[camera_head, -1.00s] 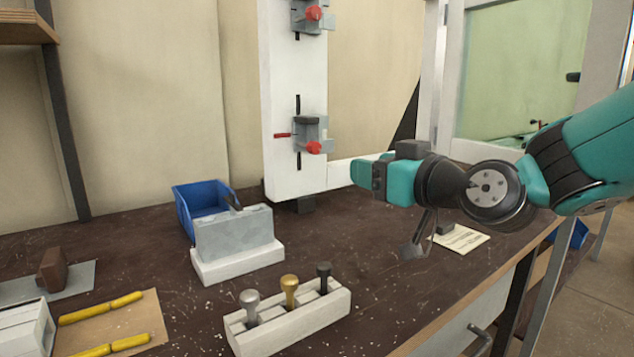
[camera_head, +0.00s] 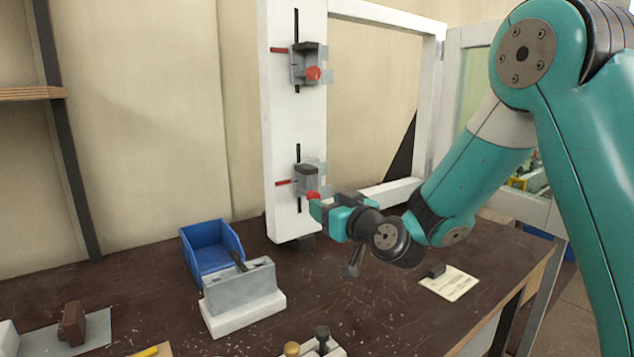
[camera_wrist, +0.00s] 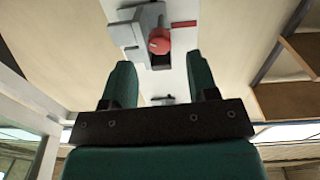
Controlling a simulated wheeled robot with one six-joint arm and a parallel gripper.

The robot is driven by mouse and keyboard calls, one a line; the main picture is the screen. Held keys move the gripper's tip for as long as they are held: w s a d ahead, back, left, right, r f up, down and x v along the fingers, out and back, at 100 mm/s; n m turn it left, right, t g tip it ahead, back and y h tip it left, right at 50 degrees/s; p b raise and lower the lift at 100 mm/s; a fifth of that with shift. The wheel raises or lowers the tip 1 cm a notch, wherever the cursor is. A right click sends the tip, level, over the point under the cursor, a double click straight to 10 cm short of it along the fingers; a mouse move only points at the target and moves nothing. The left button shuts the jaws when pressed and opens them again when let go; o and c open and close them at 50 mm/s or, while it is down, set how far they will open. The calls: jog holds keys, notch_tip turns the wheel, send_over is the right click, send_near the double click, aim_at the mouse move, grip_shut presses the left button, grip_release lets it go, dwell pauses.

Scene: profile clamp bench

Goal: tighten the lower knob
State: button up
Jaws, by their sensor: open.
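The lower knob (camera_head: 312,195) is red and sits on the lower clamp (camera_head: 307,175) of the white upright profile. My gripper (camera_head: 318,209) is just right of it and partly covers its lower side. In the wrist view, which is upside down, the lower knob (camera_wrist: 160,42) shows between and beyond the tips of my gripper (camera_wrist: 159,64). The fingers are apart and empty, and I see no contact with the knob. The upper knob (camera_head: 313,73), also red, is on the upper clamp (camera_head: 303,60).
A blue bin (camera_head: 212,250) and a grey block on a white base (camera_head: 242,292) stand left of my gripper on the dark bench. A paper note (camera_head: 450,283) lies to the right. A white frame (camera_head: 385,14) is behind my arm. A knob rack (camera_head: 335,350) is at the front.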

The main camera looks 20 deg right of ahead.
aim_at(307, 193)
jog(key=shift+p+x, duration=0.8)
jog(key=shift+x, duration=1.55)
jog(key=shift+c, duration=0.3)
jog(key=c, duration=0.9)
